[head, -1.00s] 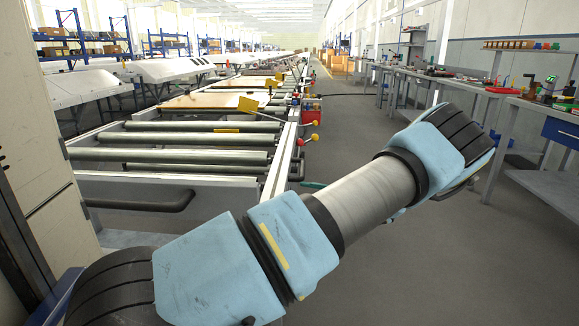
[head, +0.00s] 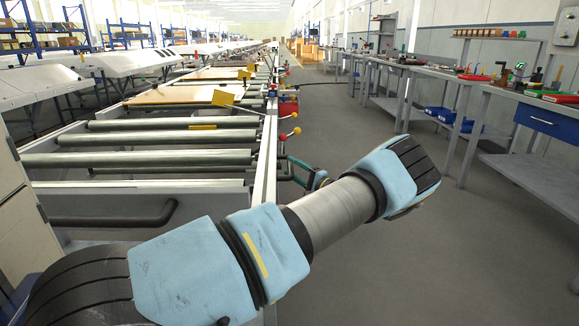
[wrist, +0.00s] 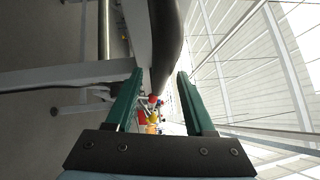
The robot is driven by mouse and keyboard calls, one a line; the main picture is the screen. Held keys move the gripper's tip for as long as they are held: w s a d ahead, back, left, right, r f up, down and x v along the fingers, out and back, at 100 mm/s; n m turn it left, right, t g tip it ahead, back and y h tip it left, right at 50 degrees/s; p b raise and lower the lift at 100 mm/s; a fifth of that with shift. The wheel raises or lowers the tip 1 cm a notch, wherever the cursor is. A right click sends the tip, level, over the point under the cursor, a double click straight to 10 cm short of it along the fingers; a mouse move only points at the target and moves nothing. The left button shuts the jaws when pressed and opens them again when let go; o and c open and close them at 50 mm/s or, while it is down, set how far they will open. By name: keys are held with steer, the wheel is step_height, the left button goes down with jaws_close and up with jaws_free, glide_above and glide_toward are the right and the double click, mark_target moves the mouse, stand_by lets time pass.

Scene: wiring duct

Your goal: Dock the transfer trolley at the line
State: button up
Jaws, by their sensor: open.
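A grey-framed roller section (head: 150,187) with green-grey rollers is at the near left in the head view. A black bar handle (head: 115,219) runs across its near end panel. The roller line stretches away beyond it; I cannot tell where one frame ends and the other begins. My gripper (head: 303,168), with green fingers, is just right of the side rail, partly hidden behind my arm. In the wrist view my gripper (wrist: 160,74) is open. A dark curved bar (wrist: 172,45) shows between and beyond its fingertips; contact is not clear.
Levers with red and yellow knobs (head: 290,126) stick out from the line's right side. A grey floor aisle (head: 345,125) is open to the right. Workbenches (head: 530,110) with tools and bins line the right wall. A pale cabinet (head: 20,225) stands close at left.

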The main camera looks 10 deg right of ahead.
steer(key=shift+x, duration=0.8)
steer(key=shift+c, duration=0.2)
jaws_close()
stand_by(0.7)
